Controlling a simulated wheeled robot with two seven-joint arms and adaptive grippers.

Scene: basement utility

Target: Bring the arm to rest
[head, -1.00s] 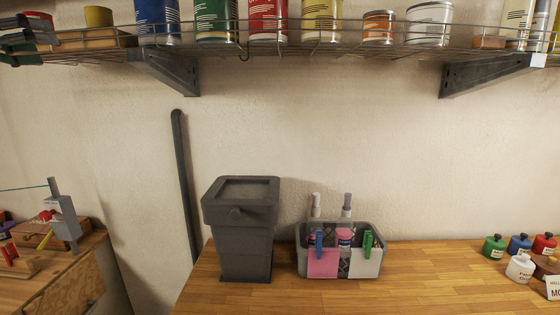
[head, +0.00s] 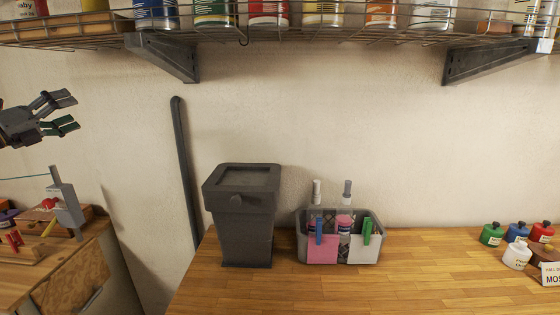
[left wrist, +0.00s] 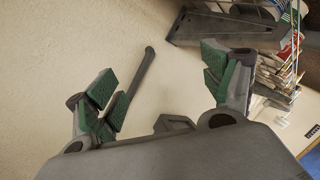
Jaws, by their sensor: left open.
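My left gripper (head: 66,112) is at the left edge of the head view, in the air in front of the wall and above the small side bench. Its jaws are apart with nothing between them. In the left wrist view the two green-padded fingers (left wrist: 160,88) stand wide apart, with bare wall and a dark bar on the wall behind them. My right gripper is not in view.
A wire shelf (head: 330,30) with paint cans runs overhead on brackets. A dark bin (head: 246,220) and a grey caddy (head: 338,250) stand on the wooden worktop (head: 400,285). Small paint pots (head: 517,254) are at the right. A side bench (head: 65,265) holds tools.

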